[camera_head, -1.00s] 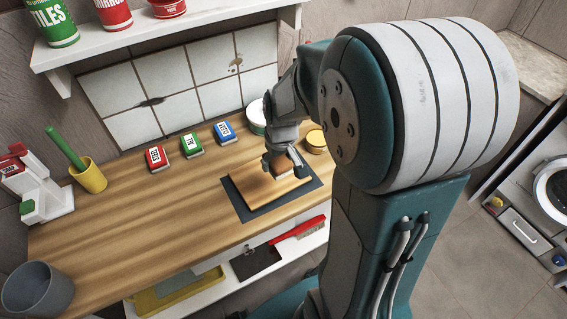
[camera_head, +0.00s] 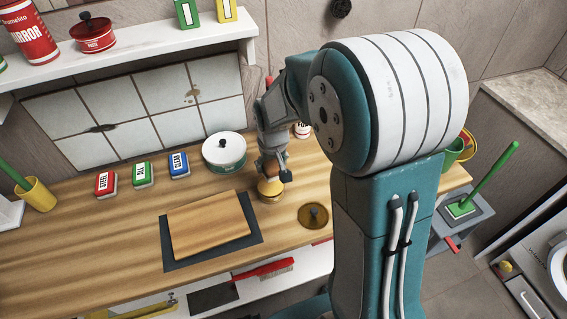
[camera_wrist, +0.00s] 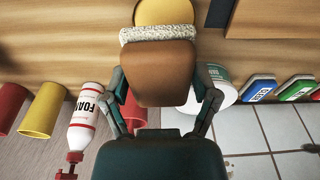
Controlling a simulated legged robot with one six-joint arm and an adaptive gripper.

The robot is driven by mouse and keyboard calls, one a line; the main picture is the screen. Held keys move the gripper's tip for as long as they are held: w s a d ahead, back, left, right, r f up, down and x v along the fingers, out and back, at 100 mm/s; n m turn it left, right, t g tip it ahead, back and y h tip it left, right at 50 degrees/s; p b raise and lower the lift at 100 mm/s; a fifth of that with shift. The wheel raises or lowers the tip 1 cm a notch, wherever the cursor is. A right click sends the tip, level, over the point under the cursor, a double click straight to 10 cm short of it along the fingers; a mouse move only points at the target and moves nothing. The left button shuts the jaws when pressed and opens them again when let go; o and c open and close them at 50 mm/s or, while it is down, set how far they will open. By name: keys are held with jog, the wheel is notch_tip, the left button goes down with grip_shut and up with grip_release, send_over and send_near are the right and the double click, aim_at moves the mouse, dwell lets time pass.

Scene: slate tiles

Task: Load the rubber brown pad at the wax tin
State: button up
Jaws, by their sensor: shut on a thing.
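The brown pad (camera_wrist: 160,72) has a smooth brown back and a pale, fluffy face along its far edge. My gripper (camera_wrist: 165,100) is shut on the pad, with one finger at each side of it. The round, yellow wax tin (camera_head: 271,194) stands on the counter; in the wrist view the tin (camera_wrist: 163,11) shows just beyond the fluffy face. I cannot tell whether pad and wax touch.
A wooden board (camera_head: 208,226) lies on a dark mat (camera_head: 180,262) left of the tin. A white-lidded pot (camera_head: 225,155) stands behind left. A brassy disc with a dark knob (camera_head: 313,216) lies front right. Red, green and blue blocks (camera_head: 143,174) line the back left.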

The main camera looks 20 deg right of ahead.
aim_at(271, 185)
jog(key=shift+a+f, duration=0.25)
jog(key=shift+a, duration=0.2)
jog(key=shift+a+f, duration=0.25)
jog(key=shift+f, duration=0.35)
jog(key=shift+a+f, duration=0.2)
jog(key=shift+f, duration=0.4)
jog(key=shift+d+f, duration=0.9)
jog(key=shift+f, duration=0.25)
jog(key=shift+d+f, duration=0.1)
jog(key=shift+f, duration=0.3)
jog(key=shift+a, duration=0.75)
jog(key=shift+d, duration=0.5)
jog(key=shift+a+f, duration=0.2)
jog(key=shift+a, duration=0.15)
jog(key=shift+d+f, duration=0.2)
